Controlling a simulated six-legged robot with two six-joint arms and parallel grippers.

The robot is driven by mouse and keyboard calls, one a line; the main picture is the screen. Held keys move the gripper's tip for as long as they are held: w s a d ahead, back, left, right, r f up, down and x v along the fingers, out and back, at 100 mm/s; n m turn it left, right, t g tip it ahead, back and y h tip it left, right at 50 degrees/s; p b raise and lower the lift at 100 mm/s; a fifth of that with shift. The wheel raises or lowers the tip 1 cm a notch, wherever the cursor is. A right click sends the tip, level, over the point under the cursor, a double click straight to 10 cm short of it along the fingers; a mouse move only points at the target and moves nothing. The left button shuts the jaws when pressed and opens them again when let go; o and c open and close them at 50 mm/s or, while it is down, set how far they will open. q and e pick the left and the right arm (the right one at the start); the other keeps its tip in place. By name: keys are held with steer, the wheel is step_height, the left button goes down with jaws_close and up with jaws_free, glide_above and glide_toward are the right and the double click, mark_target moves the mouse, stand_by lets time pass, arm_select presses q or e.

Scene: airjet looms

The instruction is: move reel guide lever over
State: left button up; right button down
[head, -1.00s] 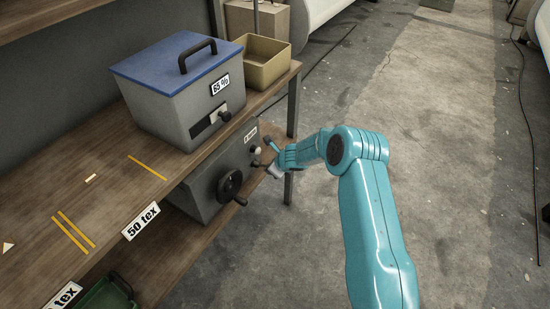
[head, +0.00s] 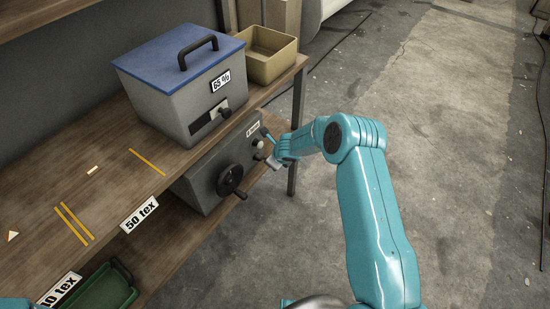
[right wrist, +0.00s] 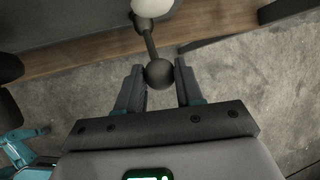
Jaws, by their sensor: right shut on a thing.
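The reel guide lever (right wrist: 150,45) shows in the right wrist view as a dark rod running from a pale round base (right wrist: 151,7) to a dark ball knob (right wrist: 159,74). My right gripper (right wrist: 160,80) is shut on the ball knob, with one finger on each side. In the head view my right gripper (head: 276,158) is at the right front of the grey reel machine (head: 208,176), below the bench top; it partly hides the lever there. The machine has a black handwheel (head: 230,180) left of the gripper.
The wooden bench top (head: 110,178) overhangs the machine. On it stand a grey box with a blue lid (head: 165,60) and a tan tray (head: 285,50). A bench leg (head: 296,130) is close behind my right gripper.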

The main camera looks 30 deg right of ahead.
steer(key=c, duration=0.7)
jaws_free()
steer(key=shift+c, duration=0.2)
steer(key=shift+s+r, duration=0.15)
steer(key=shift+r, duration=0.15)
steer(key=v, duration=1.5)
steer(key=shift+s+r+p, duration=0.15)
steer(key=shift+r+p, duration=0.25)
steer(key=shift+p, duration=0.05)
steer(key=shift+a, duration=0.1)
